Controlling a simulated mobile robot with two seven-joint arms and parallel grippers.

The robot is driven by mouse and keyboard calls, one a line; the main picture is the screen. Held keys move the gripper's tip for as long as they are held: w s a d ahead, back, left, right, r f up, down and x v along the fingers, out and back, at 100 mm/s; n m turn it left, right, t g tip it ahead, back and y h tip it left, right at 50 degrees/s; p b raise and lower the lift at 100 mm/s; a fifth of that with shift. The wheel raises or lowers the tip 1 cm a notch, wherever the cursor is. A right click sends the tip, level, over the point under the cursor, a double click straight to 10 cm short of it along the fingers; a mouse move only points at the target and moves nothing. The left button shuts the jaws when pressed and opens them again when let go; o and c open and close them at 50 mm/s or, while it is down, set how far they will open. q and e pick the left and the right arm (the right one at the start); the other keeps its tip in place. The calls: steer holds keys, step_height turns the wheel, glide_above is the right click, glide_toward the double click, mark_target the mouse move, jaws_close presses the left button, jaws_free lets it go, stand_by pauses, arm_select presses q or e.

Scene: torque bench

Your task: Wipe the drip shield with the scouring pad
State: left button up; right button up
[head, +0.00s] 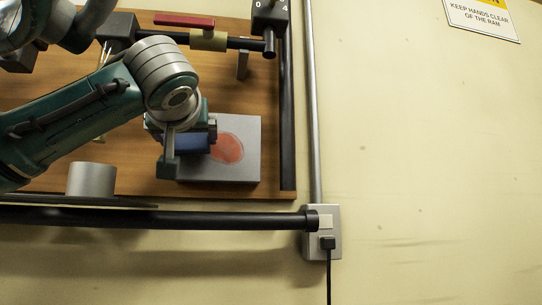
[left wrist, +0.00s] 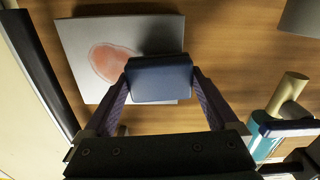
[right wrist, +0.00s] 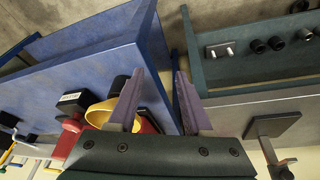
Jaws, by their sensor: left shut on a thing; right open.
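The drip shield (head: 245,168) is a grey plate on the wooden board, with a reddish stain on its face. It also shows in the left wrist view (left wrist: 80,40), with the stain left of the pad. My left gripper (head: 190,142) is shut on the scouring pad (head: 190,145), a dark blue block. In the left wrist view the pad (left wrist: 160,80) sits between the fingertips and overlaps the shield's lower right part; I cannot tell whether it touches. My right gripper (right wrist: 158,85) is open and empty, seen only in the right wrist view.
A black bar (head: 287,120) runs upright right of the shield. A pipe with a red-handled valve (head: 185,20) is above, and a grey cylinder (head: 92,179) is lower left. A blue bin (right wrist: 80,65) and a green-grey tray (right wrist: 250,60) lie near my right gripper.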

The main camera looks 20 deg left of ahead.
mark_target(245, 149)
arm_select(q)
steer(key=shift+p+x, duration=0.3)
steer(key=shift+x, duration=0.7)
steer(key=shift+w+d+p, duration=0.2)
steer(key=shift+w+d, duration=0.2)
steer(key=shift+d, duration=0.45)
steer(key=shift+w+d+p, duration=0.15)
steer(key=shift+w+d, duration=0.3)
steer(key=shift+d, duration=0.35)
steer(key=shift+w+d+p, duration=0.25)
steer(key=shift+w+d, duration=0.25)
steer(key=shift+d, duration=0.2)
steer(key=shift+w+d+p, duration=0.2)
steer(key=shift+w+d, duration=0.3)
steer(key=shift+d, duration=0.15)
steer(key=shift+w+d+p, duration=0.25)
steer(key=shift+w+d, duration=0.15)
steer(key=shift+d, duration=0.35)
steer(key=shift+w+d+p, duration=0.2)
steer(key=shift+w+d, duration=0.2)
steer(key=shift+d, duration=0.3)
steer(key=shift+w+d, duration=0.1)
steer(key=shift+w, duration=0.05)
steer(key=shift+f, duration=0.1)
